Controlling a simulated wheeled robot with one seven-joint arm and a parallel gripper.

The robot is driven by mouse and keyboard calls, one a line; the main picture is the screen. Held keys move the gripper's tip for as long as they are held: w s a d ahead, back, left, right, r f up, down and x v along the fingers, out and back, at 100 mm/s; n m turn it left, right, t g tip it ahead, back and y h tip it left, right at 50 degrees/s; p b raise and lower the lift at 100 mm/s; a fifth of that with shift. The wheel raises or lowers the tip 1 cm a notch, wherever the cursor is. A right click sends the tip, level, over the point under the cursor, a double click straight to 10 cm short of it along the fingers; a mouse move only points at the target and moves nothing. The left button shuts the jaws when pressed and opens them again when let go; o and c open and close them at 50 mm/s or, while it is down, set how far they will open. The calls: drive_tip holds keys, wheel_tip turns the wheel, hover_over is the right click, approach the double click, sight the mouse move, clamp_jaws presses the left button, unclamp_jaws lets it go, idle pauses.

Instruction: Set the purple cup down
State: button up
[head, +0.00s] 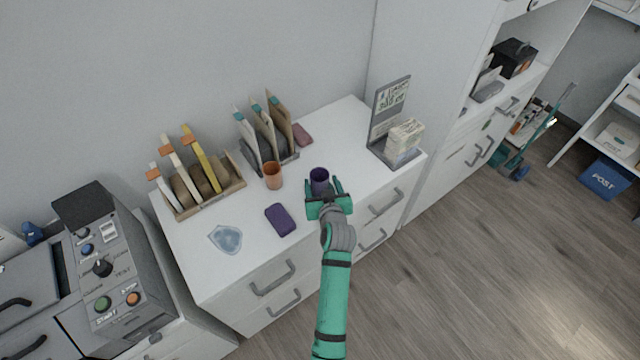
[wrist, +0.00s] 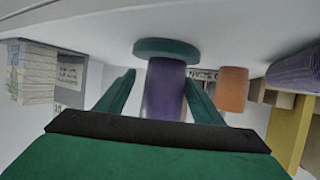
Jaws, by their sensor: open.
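The purple cup (head: 319,180) is upright near the front edge of the white desk (head: 345,155). In the wrist view, where the desk top is uppermost, the cup (wrist: 165,90) meets a flat green disc (wrist: 166,48) at its desk-side end. My gripper (head: 323,189) is open, with one finger on each side of the cup. In the wrist view my gripper (wrist: 160,100) shows a clear gap on the left; the right finger is close to the cup, and I cannot tell if it touches.
An orange cup (head: 273,175) stands left of the purple cup. A purple case (head: 280,219) lies at the front left, near a pale blue flat piece (head: 226,239). File racks (head: 210,203) stand behind; a grey stand (head: 378,148) is to the right.

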drive_tip(key=shift+r, duration=0.1)
drive_tip(key=v, duration=1.2)
drive_tip(key=s+f+m+h, duration=0.1)
drive_tip(key=s+f, duration=0.2)
drive_tip(key=s, duration=0.6)
drive_tip(key=s+f+m+h, duration=0.1)
drive_tip(key=s+f, duration=0.1)
drive_tip(key=s, duration=0.7)
drive_tip(key=s+a+r+t, duration=0.1)
drive_tip(key=s+r, duration=0.3)
drive_tip(key=s, duration=0.5)
drive_tip(key=s+a+r+t, duration=0.1)
drive_tip(key=s+r, duration=0.2)
drive_tip(key=s, duration=0.7)
drive_tip(key=shift+a+r, duration=0.2)
drive_tip(key=shift+r, duration=0.2)
